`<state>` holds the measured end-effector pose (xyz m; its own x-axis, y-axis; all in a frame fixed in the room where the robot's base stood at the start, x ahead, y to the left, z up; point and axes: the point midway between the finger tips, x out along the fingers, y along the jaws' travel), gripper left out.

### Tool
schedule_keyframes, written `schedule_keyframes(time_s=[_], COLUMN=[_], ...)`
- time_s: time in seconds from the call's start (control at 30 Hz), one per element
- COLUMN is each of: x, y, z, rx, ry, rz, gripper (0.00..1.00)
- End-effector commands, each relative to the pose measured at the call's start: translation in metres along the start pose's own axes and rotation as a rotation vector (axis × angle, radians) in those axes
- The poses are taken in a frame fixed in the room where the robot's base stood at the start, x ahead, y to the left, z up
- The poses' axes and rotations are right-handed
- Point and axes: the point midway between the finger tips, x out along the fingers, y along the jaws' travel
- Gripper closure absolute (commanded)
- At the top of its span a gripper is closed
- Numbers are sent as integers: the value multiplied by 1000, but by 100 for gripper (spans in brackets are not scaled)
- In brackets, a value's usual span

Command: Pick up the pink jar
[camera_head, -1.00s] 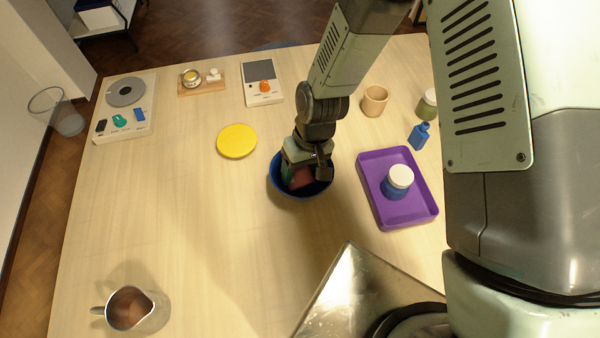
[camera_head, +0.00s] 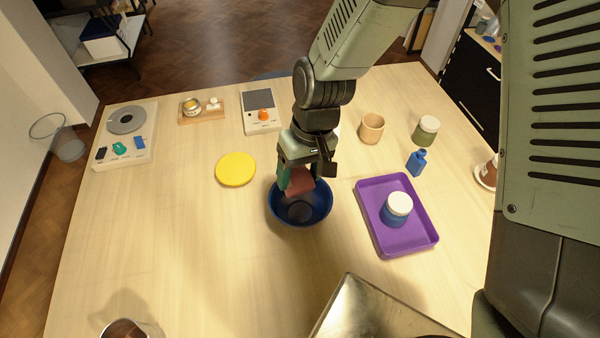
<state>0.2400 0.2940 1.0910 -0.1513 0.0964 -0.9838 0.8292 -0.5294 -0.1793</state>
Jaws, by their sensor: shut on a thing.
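My gripper (camera_head: 297,177) points down just above the blue bowl (camera_head: 325,214). It is shut on a reddish-pink thing (camera_head: 300,183), which it holds over the bowl's far part. The fingers hide part of this thing, and I cannot tell from its shape whether it is the pink jar. Inside the bowl is a dark round patch, perhaps a shadow. No other plainly pink jar shows. A reddish-brown item (camera_head: 491,172) stands on a white saucer at the right edge, partly cut off by my arm.
A purple tray (camera_head: 420,241) holding a blue jar with white lid (camera_head: 397,209) is right of the bowl. A blue bottle (camera_head: 417,162), green jar (camera_head: 425,131) and tan cup (camera_head: 371,128) stand behind it. A yellow disc (camera_head: 236,169) lies left.

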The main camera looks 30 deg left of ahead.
Motion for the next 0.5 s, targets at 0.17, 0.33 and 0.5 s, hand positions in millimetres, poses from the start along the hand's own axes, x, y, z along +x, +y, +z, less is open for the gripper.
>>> schedule_keyframes(time_s=[0.17, 0.33, 0.5], x=[-5, -18, -22], y=[-1, -3, -4], z=[-1, -1, 0], rx=[0, -1, -1], ry=[2, 3, 1], rz=[1, 1, 0], gripper=[78, 78, 78])
